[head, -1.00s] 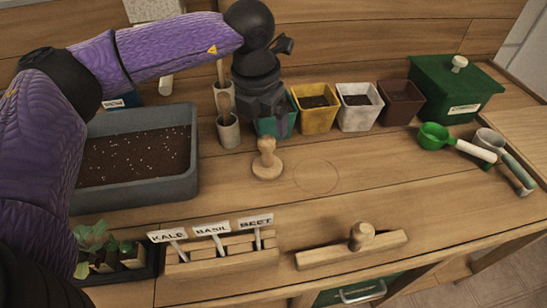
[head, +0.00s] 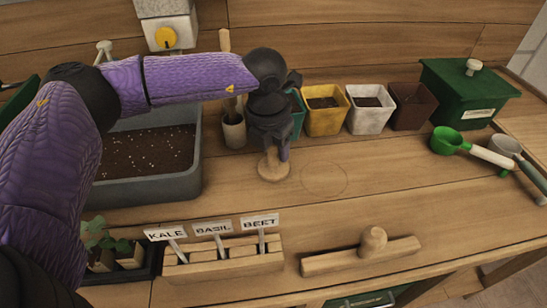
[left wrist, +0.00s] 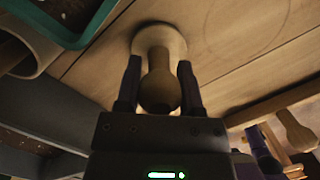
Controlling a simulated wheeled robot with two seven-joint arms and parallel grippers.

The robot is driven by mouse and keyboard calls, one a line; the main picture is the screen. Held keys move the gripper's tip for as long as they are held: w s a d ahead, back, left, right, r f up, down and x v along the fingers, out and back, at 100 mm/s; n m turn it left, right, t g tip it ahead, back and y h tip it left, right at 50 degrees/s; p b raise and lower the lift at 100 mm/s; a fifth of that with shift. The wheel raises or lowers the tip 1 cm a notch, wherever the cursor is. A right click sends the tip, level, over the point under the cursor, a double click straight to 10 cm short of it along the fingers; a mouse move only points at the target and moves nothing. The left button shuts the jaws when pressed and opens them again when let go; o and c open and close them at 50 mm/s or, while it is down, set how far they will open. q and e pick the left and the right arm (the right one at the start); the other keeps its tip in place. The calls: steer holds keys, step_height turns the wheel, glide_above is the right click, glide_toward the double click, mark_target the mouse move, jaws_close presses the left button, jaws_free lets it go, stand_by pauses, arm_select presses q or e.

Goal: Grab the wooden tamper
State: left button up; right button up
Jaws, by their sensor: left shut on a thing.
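The wooden tamper (head: 274,172) stands upright on the bench, its round base down, to the right of the soil tray. It also shows in the left wrist view (left wrist: 159,85), with its knob and neck between the two fingers. My left gripper (head: 272,143) is above the tamper and shut on its upper part; the fingers in the left wrist view (left wrist: 158,88) lie on both sides of the knob. The gripper hides the tamper's top in the head view. My right gripper is not in view.
A grey soil tray (head: 190,180) stands to the left. Teal, yellow (head: 325,122), white and brown pots line the back. A label holder (head: 225,268) and a wooden block with a knob (head: 360,258) are in front. A marked circle (head: 324,179) right of the tamper is clear.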

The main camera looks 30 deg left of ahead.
arm_select(q)
jaws_close()
